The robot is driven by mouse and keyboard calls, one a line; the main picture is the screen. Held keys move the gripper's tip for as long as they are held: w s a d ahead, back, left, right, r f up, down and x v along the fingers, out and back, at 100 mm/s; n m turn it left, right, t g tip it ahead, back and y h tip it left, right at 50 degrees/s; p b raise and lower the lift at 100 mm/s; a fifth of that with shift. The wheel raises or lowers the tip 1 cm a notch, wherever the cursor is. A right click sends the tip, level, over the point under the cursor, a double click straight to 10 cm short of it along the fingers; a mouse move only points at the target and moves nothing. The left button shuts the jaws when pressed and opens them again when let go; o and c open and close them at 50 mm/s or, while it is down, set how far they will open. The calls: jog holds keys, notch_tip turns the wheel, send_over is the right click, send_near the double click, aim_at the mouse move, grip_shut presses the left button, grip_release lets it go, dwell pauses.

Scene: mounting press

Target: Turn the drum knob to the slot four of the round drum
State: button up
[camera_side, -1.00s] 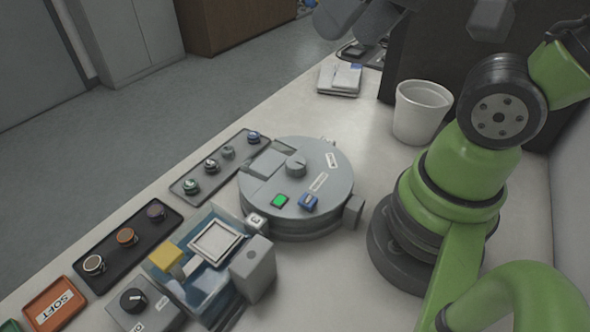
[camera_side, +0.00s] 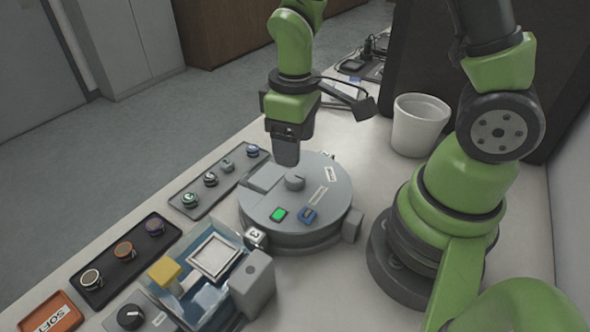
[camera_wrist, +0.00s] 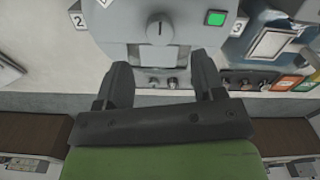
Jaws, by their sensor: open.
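The round grey drum (camera_side: 262,212) stands on the table. Its knob (camera_side: 295,182) is a small grey disc with a dark pointer line, at the middle of the drum top; it also shows in the wrist view (camera_wrist: 160,29). My gripper (camera_side: 287,158) hangs fingers-down just above and behind the knob in the side view, apart from it. In the wrist view my gripper (camera_wrist: 162,75) is open, with nothing between its fingers, and the knob lies beyond the fingertips. Tags "2" (camera_wrist: 79,21) and "3" (camera_wrist: 237,24) show at the drum's edge. I see no slot four tag.
A tray of several small round pieces (camera_side: 218,182) lies left of the drum. A clear box with a yellow block (camera_side: 165,270) stands in front, and a white bin (camera_side: 420,125) behind right.

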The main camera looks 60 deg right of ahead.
aim_at(295, 176)
notch_tip(295, 176, down, 7)
jog(key=shift+r, duration=0.15)
jog(key=shift+c, duration=0.4)
grip_shut()
